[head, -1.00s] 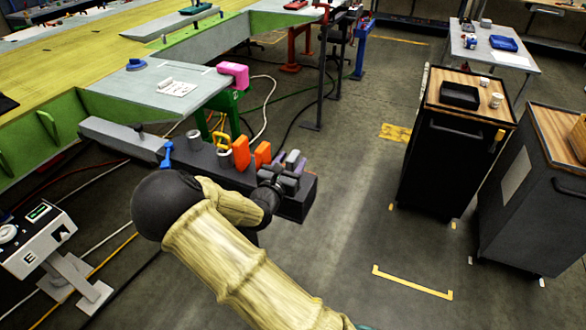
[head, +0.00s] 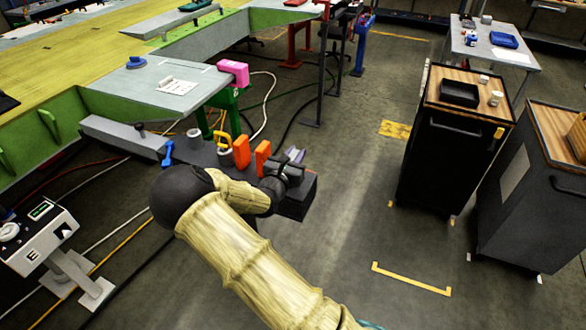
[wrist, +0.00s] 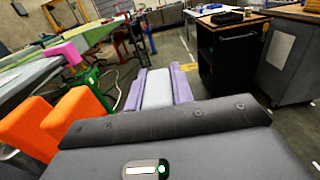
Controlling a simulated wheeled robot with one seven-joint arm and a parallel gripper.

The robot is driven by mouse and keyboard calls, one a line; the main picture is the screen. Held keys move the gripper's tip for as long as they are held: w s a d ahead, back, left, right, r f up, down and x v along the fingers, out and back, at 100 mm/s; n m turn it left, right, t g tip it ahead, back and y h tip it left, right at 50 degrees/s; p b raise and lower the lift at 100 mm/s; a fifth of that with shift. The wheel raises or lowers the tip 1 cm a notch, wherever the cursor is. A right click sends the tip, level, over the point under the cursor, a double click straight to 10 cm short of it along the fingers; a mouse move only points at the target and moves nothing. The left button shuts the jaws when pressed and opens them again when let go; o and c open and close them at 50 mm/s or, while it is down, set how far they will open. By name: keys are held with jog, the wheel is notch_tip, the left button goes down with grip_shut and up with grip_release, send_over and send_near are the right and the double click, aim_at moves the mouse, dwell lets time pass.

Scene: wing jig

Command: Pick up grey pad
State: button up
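My dark gripper body fills the bottom of the wrist view, in front of the pad.
Orange blocks (head: 241,152) stand on the dark beam (head: 296,203) left of my gripper. A green-legged bench with a pink block (head: 233,72) is behind. A black cabinet (head: 450,160) stands to the right. The floor between is clear, with hoses at left.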

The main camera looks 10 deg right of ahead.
grip_shut()
jog(key=shift+r, duration=0.15)
notch_tip(320, 180, up, 10)
jog(key=shift+f+b, duration=0.1)
jog(key=shift+b, duration=0.7)
jog(key=shift+w, duration=0.1)
